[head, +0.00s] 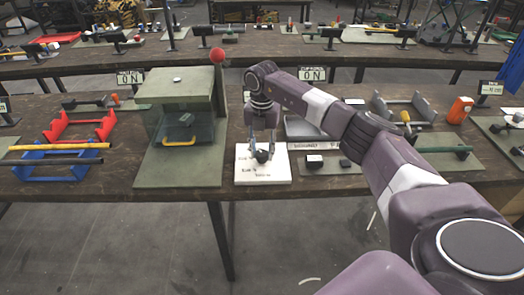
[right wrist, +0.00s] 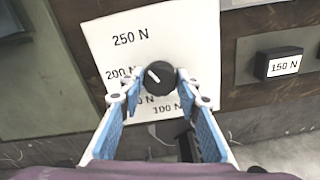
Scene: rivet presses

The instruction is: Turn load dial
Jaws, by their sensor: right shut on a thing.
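The load dial is a black round knob (right wrist: 159,76) with a white mark, set on a white plate (right wrist: 98,36) printed 250 N, 200 N, 100 N and one label partly hidden by my finger. The mark slants between upper left and lower right. My right gripper (right wrist: 156,88) has its fingers on either side of the knob and is shut on it. In the head view, the knob (head: 262,156) and plate (head: 263,178) sit near the table's front edge, with my right gripper (head: 262,148) coming down from above. My left gripper is not in view.
A green press with a clear guard (head: 180,85) and a red-ball lever (head: 217,56) stands left of the plate. A block marked 150 N (right wrist: 279,63) lies to its right. Signs reading 0 N (head: 312,74) stand behind. Red and blue racks (head: 80,127) are at far left.

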